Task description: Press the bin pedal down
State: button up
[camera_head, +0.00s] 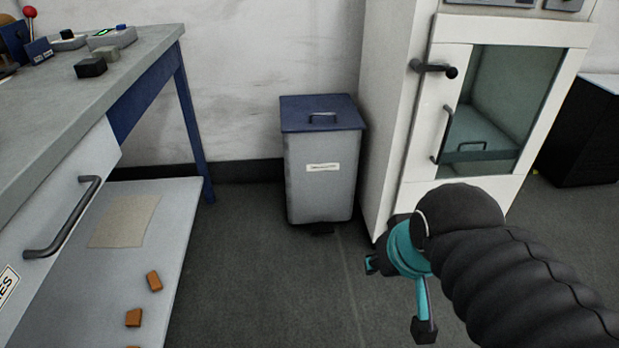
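A grey bin (319,185) with a dark blue lid (320,111) stands on the floor against the back wall, beside the white cabinet. The lid is down, with a small handle on top and a white label on the bin's front. A small black pedal (321,230) sticks out at the bin's foot, low at the front. My gripper (396,296) is at the lower right, in front of the white cabinet and to the right of the pedal, apart from the bin. Its two fingers are spread wide and nothing shows between them.
A white cabinet (396,120) with a glass door and handles stands right of the bin. A workbench (120,70) with a blue leg and a lower shelf (185,225) holding orange-brown blocks is at left. The floor (260,290) before the bin is clear.

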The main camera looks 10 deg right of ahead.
aim_at(322, 227)
jog(key=u, duration=0.05)
jog(key=k, duration=0.6)
jog(key=u, duration=0.75)
jog(key=i, duration=0.6)
jog(key=u, duration=0.45)
jog(key=i, duration=0.7)
jog(key=z, duration=0.9)
jog(key=i, duration=0.4)
jog(key=z, duration=0.4)
